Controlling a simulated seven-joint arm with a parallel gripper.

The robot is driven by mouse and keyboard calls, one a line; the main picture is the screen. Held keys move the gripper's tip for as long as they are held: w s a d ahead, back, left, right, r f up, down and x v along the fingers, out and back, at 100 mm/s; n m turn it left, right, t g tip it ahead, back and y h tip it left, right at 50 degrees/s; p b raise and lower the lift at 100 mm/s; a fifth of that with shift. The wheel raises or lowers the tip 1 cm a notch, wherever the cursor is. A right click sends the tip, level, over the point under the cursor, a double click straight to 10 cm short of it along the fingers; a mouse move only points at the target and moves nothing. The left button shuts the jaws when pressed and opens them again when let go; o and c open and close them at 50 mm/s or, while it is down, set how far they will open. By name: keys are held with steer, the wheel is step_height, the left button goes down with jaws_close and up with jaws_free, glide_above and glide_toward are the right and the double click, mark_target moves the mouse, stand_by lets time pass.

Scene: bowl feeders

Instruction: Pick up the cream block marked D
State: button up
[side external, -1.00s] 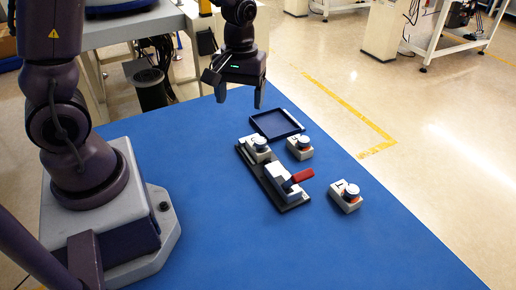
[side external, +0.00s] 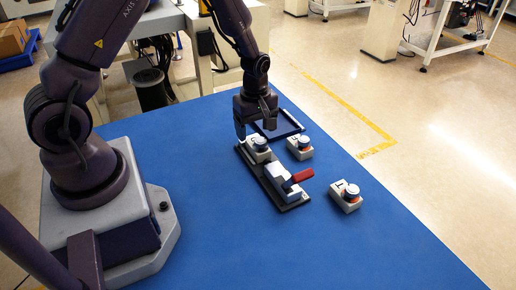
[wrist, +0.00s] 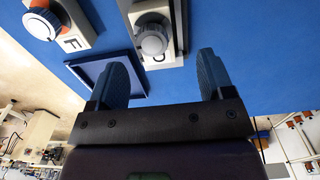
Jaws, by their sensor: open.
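A cream block with a pale round knob (side external: 257,152) sits at the far end of the black clamp fixture (side external: 305,204). In the wrist view this block (wrist: 172,52) shows a dark letter partly hidden by its knob; it looks like a D, but I cannot be sure. My gripper (side external: 256,131) is open and empty, pointing down just behind and above this block. In the wrist view the fingers (wrist: 162,65) stand apart, with the block ahead between them and not touching it.
A cream block marked F (wrist: 75,40), with an orange ring, lies beside the fixture. Another knobbed block (side external: 344,203) lies further right. A dark blue tray (side external: 290,134) is behind. The fixture's clamp has a red handle (side external: 299,176). The front of the blue table is clear.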

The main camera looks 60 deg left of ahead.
mark_target(258, 144)
steer(key=f, duration=0.5)
steer(key=shift+w+d+f, duration=0.1)
steer(key=shift+w+f, duration=0.15)
steer(key=shift+f, duration=0.05)
steer(key=shift+c, duration=0.4)
steer(key=c, duration=1)
